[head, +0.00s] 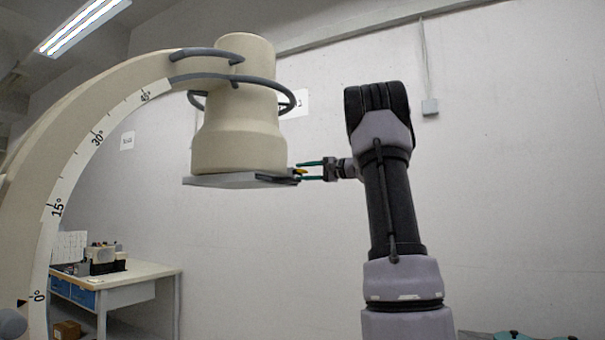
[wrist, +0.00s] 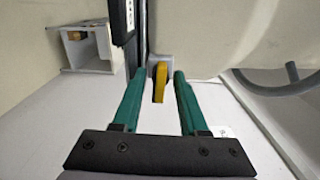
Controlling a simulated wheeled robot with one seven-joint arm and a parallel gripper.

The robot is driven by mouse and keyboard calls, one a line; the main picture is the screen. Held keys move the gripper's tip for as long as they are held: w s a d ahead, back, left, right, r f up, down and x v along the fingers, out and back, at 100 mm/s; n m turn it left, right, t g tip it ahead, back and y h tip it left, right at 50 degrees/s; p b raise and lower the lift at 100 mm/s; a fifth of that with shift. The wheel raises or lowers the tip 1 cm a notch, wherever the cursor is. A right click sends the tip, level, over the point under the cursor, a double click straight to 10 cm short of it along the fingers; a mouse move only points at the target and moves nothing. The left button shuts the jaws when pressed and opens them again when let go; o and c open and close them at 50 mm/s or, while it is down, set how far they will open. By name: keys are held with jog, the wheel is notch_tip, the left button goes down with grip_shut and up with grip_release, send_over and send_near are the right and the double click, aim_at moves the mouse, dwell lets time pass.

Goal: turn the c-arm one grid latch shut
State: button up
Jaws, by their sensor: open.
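The c-arm (head: 60,150) carries a cream detector head (head: 235,110) with a flat grey grid plate (head: 232,181) under it. The grid latch is a small yellow lever (head: 300,171) at the plate's right end. In the wrist view the yellow latch lever (wrist: 160,84) sticks out from a light grey block toward my gripper. My gripper (head: 303,172) is open with its teal fingers at the latch. In the wrist view the fingertips of my gripper (wrist: 158,76) stand on either side of the lever, with a gap visible on both sides.
A grey guard ring (head: 262,82) circles the detector head. A table (head: 130,272) with equipment stands at the lower left by the wall. The space right of the detector is clear apart from my arm. In the wrist view a white box-like recess (wrist: 88,48) shows at the upper left.

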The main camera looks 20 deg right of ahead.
jog(key=shift+w+a, duration=0.15)
jog(key=shift+w, duration=0.05)
grip_shut()
